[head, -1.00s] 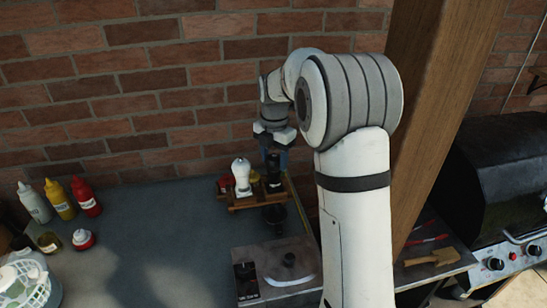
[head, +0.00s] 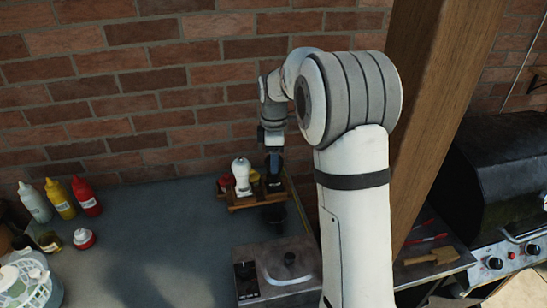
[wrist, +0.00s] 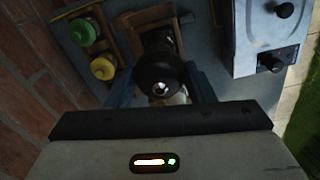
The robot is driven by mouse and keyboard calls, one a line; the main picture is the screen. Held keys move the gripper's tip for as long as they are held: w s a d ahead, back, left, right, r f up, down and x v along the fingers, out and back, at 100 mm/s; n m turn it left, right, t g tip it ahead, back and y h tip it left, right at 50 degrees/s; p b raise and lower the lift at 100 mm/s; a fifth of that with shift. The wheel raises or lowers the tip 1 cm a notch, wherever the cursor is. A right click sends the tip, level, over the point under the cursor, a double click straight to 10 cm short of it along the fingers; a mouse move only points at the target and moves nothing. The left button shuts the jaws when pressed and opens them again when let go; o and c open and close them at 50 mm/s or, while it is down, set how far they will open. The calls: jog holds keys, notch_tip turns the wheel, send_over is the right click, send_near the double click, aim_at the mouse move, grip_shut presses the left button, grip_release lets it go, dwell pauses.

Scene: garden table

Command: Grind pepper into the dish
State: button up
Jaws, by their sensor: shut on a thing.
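My gripper (head: 273,168) points down at the wooden caddy by the brick wall. In the wrist view its blue fingers (wrist: 160,88) are shut on a dark pepper mill (wrist: 158,70), whose round top with a small silver knob faces the camera. In the head view the mill is mostly hidden by my gripper, so I cannot tell whether it touches the caddy. A white mill (head: 241,176) stands in the caddy (head: 244,204) just left of my gripper. I cannot make out the dish for certain.
Squeeze bottles (head: 62,200) and small jars (head: 83,238) stand at left. A wooden post (head: 425,120) and black grill (head: 500,185) are at right. The left-centre tabletop is clear.

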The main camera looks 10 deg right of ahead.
jog(key=shift+n, duration=0.3)
jog(key=n, duration=0.6)
jog(key=o, duration=0.9)
jog(key=shift+o, duration=0.2)
notch_tip(320, 180, up, 5)
jog(key=p, duration=0.4)
jog(key=shift+r, duration=1)
jog(key=shift+s, duration=0.1)
